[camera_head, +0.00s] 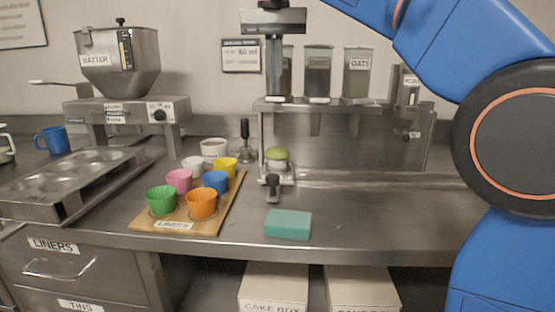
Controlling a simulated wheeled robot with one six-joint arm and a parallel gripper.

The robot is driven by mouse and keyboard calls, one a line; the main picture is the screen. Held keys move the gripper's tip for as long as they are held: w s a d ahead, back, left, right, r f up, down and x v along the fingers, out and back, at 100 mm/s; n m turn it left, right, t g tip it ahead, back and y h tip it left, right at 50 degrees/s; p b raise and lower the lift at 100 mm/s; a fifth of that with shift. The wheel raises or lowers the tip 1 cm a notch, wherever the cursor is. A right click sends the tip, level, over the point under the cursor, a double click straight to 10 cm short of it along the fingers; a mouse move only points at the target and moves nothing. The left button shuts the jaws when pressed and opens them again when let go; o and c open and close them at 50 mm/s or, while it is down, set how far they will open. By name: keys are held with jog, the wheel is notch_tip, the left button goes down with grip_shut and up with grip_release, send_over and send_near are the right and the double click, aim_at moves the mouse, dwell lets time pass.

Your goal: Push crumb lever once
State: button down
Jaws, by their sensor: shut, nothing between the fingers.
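A lever with a dark knob (272,183) sticks out at the front foot of the steel dispenser (350,140). No label on it is readable, so I cannot tell for sure that it is the crumb lever. My gripper (275,92) points down, shut and empty, well above the lever and cup. It covers part of the leftmost hopper (287,72). The middle hopper (317,70) and the oats hopper (358,72) stand to its right.
A wooden liners board (232,205) with several coloured cups lies left of the lever. A teal sponge (288,224) lies on the counter in front. A batter machine (118,60) and a muffin tin (65,185) are at left. The counter at right is clear.

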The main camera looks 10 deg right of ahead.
jog(key=shift+f, duration=1.5)
jog(key=shift+r, duration=1.8)
